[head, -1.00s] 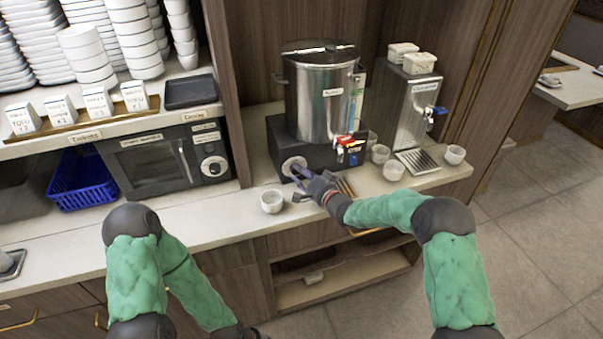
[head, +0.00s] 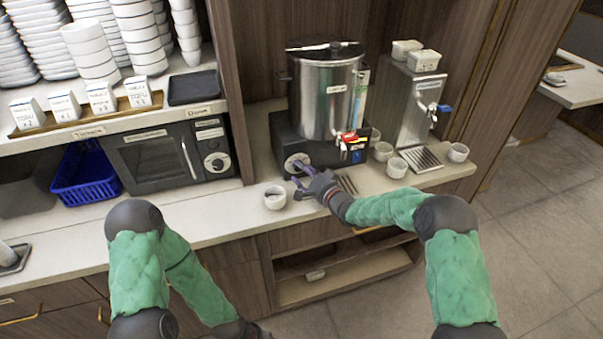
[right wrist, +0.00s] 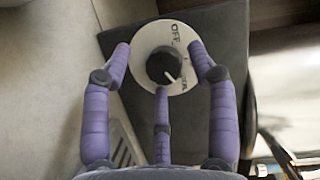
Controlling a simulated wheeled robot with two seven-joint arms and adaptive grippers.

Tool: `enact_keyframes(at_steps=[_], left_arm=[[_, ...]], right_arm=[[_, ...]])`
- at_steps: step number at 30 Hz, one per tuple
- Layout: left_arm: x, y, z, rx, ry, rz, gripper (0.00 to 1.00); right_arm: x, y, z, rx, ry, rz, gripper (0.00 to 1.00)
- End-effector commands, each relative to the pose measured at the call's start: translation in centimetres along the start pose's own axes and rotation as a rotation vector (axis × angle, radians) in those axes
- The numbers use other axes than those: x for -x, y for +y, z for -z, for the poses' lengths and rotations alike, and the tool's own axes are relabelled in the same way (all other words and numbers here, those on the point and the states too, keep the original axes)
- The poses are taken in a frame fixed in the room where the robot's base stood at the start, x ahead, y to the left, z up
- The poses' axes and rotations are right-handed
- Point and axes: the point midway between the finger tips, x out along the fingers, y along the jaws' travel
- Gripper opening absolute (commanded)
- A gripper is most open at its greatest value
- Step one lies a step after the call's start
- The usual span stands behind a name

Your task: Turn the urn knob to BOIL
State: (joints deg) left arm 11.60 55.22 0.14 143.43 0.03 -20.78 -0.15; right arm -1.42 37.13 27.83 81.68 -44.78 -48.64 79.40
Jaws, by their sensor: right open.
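The steel urn (head: 325,100) stands on a dark base at the back of the counter. Its round white dial (head: 297,163) is on the base's front left. In the right wrist view the black knob (right wrist: 164,66) sits at the dial's centre, its white mark pointing lower right. OFF is readable at the dial's upper right; another word by the mark is partly hidden by a finger. My right gripper (head: 297,186) is open in front of the dial. Its purple fingers (right wrist: 163,75) are spread around the knob, with visible gaps beside it.
A white cup (head: 275,198) stands on the counter just left of my right gripper. Other cups (head: 397,168) stand to the right, by a steel dispenser (head: 421,110). A microwave (head: 165,155) is at the left. The front counter strip (head: 215,215) is clear.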

Motion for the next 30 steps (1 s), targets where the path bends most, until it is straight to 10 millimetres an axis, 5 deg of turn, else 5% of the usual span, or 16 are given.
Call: enact_keyframes(at_steps=[18, 30], left_arm=[[0.0, 0.0, 0.0, 0.0, 0.0, 0.0, 0.4], [0.0, 0.0, 0.0, 0.0, 0.0, 0.0, 0.4]], right_arm=[[9.9, 0.1, -0.1, 0.0, -0.002, -0.003, 0.59], [11.7, 0.1, -0.3, -0.001, -0.006, -0.002, 0.59]])
